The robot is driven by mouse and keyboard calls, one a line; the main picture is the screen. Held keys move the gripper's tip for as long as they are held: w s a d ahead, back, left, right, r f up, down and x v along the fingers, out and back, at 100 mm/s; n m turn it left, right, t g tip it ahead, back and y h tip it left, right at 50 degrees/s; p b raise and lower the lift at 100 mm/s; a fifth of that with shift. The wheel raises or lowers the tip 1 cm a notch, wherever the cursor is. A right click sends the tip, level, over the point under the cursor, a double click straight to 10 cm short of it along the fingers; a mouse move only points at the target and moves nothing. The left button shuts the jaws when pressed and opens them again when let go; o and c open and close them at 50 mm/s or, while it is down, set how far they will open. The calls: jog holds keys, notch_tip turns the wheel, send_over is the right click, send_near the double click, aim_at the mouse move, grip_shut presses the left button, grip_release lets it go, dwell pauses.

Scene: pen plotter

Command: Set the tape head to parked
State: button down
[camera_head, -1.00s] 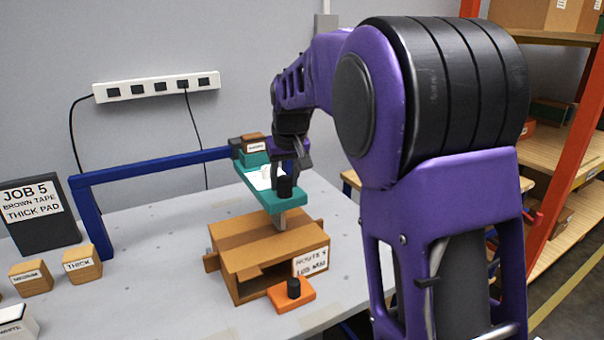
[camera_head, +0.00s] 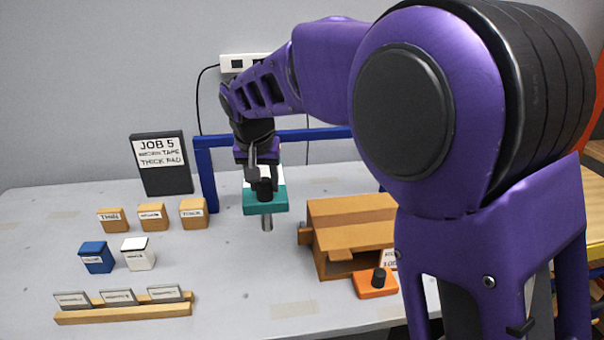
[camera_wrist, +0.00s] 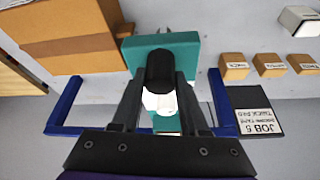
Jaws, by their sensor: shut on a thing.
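The tape head is a teal block (camera_head: 265,203) with a black knob (camera_head: 264,188) on top and a metal pin below. It hangs in front of the blue gantry frame (camera_head: 204,165), left of the cardboard box. My gripper (camera_head: 262,172) is shut on the black knob. In the wrist view, my gripper's fingers (camera_wrist: 160,82) close on both sides of the black knob (camera_wrist: 160,68), with the teal block (camera_wrist: 205,48) around it. A white part sits behind the knob. Part of the gantry is hidden by my arm.
The cardboard box (camera_head: 350,212) stands to the right, with an orange block with a black knob (camera_head: 375,288) before it. A job sign (camera_head: 160,165), wooden blocks (camera_head: 151,216), blue (camera_head: 96,258) and white (camera_head: 138,256) blocks and a card rack (camera_head: 125,314) are at left.

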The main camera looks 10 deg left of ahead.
jog(key=s+a+p, duration=0.1)
jog(key=s+a, duration=0.2)
jog(key=a, duration=0.7)
jog(key=shift+s+a+p, duration=0.15)
jog(key=shift+s+p, duration=0.05)
jog(key=shift+p, duration=0.2)
jog(key=shift+r, duration=0.1)
jog(key=shift+c, duration=2.2)
grip_release()
jog(key=shift+a, duration=0.2)
jog(key=shift+d, duration=0.1)
jog(key=p+v, duration=0.2)
jog(key=v, duration=1.5)
jog(key=shift+s+r, duration=0.15)
